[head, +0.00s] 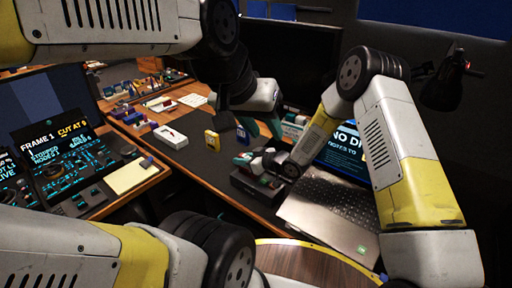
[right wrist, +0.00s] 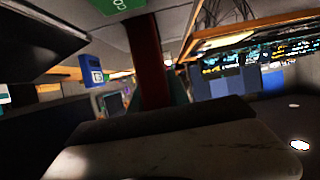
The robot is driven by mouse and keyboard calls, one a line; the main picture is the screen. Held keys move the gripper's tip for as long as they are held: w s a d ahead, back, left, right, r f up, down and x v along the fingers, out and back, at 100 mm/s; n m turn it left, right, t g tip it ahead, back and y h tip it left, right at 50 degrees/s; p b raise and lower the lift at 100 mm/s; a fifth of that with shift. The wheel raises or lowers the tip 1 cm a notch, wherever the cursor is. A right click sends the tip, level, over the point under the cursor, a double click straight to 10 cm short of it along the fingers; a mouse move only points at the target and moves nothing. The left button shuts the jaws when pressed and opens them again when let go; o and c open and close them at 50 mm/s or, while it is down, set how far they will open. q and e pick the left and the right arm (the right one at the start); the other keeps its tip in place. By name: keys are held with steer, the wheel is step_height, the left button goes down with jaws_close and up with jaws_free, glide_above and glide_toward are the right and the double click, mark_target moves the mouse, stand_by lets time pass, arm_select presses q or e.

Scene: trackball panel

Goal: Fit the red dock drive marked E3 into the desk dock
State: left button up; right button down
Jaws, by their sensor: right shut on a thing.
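My right gripper (head: 256,164) is low over the desk dock (head: 246,187), a dark box at the desk's front edge beside the laptop. In the right wrist view it is shut on a red drive (right wrist: 148,62), which stands as a narrow upright bar beyond the grey gripper body. A little red shows at the dock in the head view, but the fingers and arm hide most of it. I cannot tell whether the drive is in a slot, and no E3 mark is readable. My left gripper (head: 260,126) is open and empty, above and behind the dock.
A yellow drive (head: 212,140) and a blue drive (head: 242,136) stand on the dark mat (head: 196,158). A white tray (head: 170,136) lies left of them. The open laptop (head: 325,212) is close on the dock's right. A black monitor (head: 290,60) stands behind.

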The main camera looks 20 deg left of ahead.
mark_target(257, 179)
steer(key=shift+f, duration=1.1)
steer(key=c, duration=1.2)
jaws_free()
steer(key=shift+o, duration=0.2)
steer(key=shift+d, duration=0.1)
steer(key=v, duration=0.7)
steer(key=shift+s+d, duration=0.1)
steer(key=shift+d, duration=0.2)
